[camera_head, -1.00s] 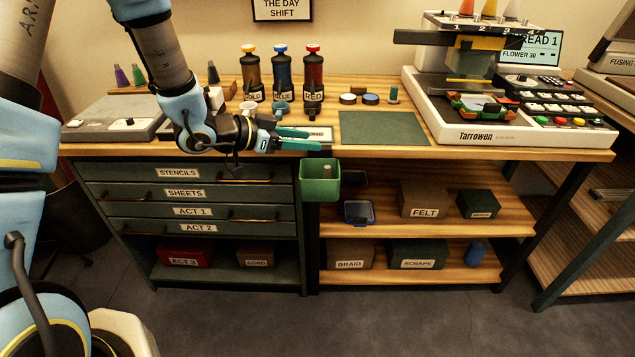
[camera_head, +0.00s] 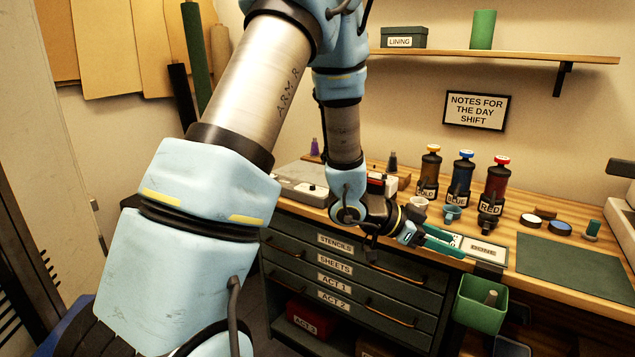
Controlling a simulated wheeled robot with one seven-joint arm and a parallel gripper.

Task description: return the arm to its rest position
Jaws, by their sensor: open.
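My gripper (camera_head: 445,241) is at the front edge of the table, at the end of my bent blue and silver arm. Its teal fingers are apart and nothing shows between them. It points right, beside a framed label plate (camera_head: 483,250) lying on the tabletop. A green bin (camera_head: 481,305) hangs at the table's front edge, below and right of the fingers. I cannot tell whether the fingers touch the table.
Gold (camera_head: 429,174), blue (camera_head: 460,179) and red (camera_head: 494,187) bottles stand behind the gripper. A white cup (camera_head: 416,205) is close to the wrist. A green mat (camera_head: 575,268) lies on the right. Labelled drawers (camera_head: 340,270) are below. A wall shelf (camera_head: 500,56) is above.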

